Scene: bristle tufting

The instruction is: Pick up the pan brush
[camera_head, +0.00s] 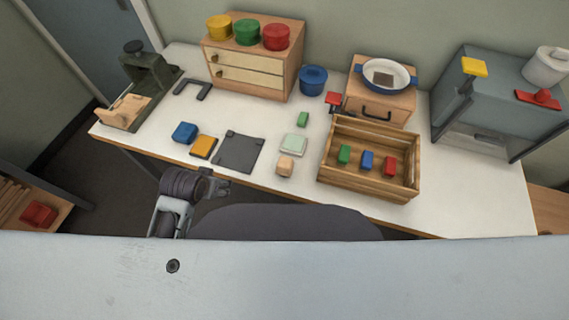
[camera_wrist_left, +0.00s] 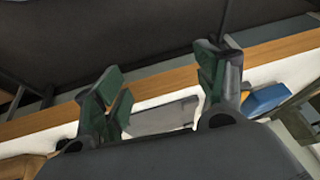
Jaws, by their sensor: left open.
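I cannot tell for sure which object is the pan brush. A blue-and-white pan (camera_head: 387,72) sits on a small wooden cabinet (camera_head: 380,103) at the back right, with a brownish square piece (camera_head: 383,79) in it. Small green (camera_head: 345,154), blue (camera_head: 367,160) and red (camera_head: 389,166) pieces stand in a wooden crate (camera_head: 372,187). My left gripper (camera_head: 222,188) is empty, near the table's front edge, short of the dark grey plate (camera_head: 239,152). The left wrist view shows its green-tipped fingers (camera_wrist_left: 160,75) spread apart. My right gripper is out of view.
A blue block (camera_head: 185,132), a yellow-topped block (camera_head: 203,147), a pale green block (camera_head: 293,145) and a peach block (camera_head: 285,165) lie on the white table. A drawer unit (camera_head: 252,77) stands behind, and a grey cabinet (camera_head: 495,100) stands right. The left middle is partly clear.

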